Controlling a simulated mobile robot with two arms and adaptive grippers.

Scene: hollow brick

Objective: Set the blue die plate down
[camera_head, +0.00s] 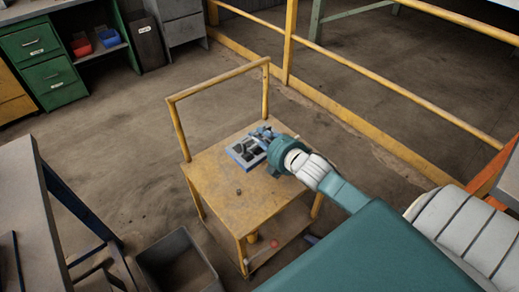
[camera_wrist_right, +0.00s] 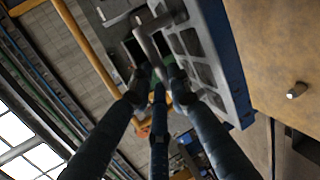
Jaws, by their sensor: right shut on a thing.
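The blue die plate (camera_head: 240,157) has a blue edge and a grey face with several dark openings. In the head view it is at the top of the yellow cart (camera_head: 215,172), near its back right part. My right gripper (camera_head: 268,139) is at the plate's right side and partly covers it. In the right wrist view the plate (camera_wrist_right: 222,60) fills the upper middle, and my right gripper (camera_wrist_right: 158,82) is shut on its grey bar. I cannot tell whether the plate touches the cart top. My left gripper is not in view.
A small dark piece (camera_head: 238,191) lies on the cart top, whose front left part is otherwise clear. The cart's yellow handle frame (camera_head: 218,82) rises behind. A grey bin (camera_head: 178,263) and a dark table (camera_head: 35,205) are at left. Yellow railings (camera_head: 380,75) run behind.

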